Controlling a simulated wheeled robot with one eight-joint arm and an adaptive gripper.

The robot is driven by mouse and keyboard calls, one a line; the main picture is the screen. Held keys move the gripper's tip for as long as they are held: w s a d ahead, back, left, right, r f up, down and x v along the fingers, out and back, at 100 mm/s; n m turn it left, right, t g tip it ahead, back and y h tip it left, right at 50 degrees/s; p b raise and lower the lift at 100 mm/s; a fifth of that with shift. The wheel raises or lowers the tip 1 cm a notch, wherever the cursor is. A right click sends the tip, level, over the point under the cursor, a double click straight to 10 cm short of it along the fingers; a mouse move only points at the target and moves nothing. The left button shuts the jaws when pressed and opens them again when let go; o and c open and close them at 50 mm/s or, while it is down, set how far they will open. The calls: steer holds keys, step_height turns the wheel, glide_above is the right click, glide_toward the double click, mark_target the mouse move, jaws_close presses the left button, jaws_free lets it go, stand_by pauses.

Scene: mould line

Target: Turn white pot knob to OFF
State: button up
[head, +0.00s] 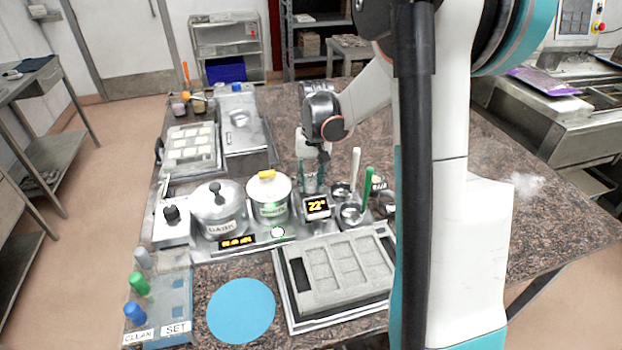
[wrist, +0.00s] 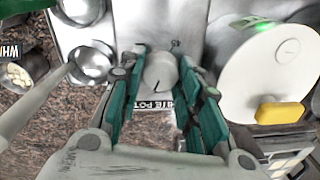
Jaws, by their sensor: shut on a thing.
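The white pot knob (wrist: 160,73) is a pale round knob with a short dark mark at its upper edge in the wrist view. It stands on a metal panel, with a partly hidden label (wrist: 152,103) ending in "POT" below it. My gripper (wrist: 162,82) has its green-padded fingers on either side of the knob and is shut on it. In the head view my gripper (head: 312,182) points down behind the temperature display (head: 317,207), and the knob is hidden there. The white pot (head: 269,204) with a yellow lid handle stands just left of it. No OFF mark is readable.
A dark-labelled metal pot (head: 219,221) and a black knob (head: 171,214) stand further left. Ladles with white and green handles (head: 368,187) stand close on the right. A mould tray (head: 337,268) and a blue disc (head: 240,310) lie in front.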

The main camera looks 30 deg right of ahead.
mark_target(313, 181)
steer(key=n, duration=0.4)
steer(key=shift+n, duration=0.3)
stand_by(0.3)
steer(key=o, duration=1)
steer(key=shift+o, duration=0.2)
step_height(313, 181, up, 12)
steer(key=shift+d, duration=0.3)
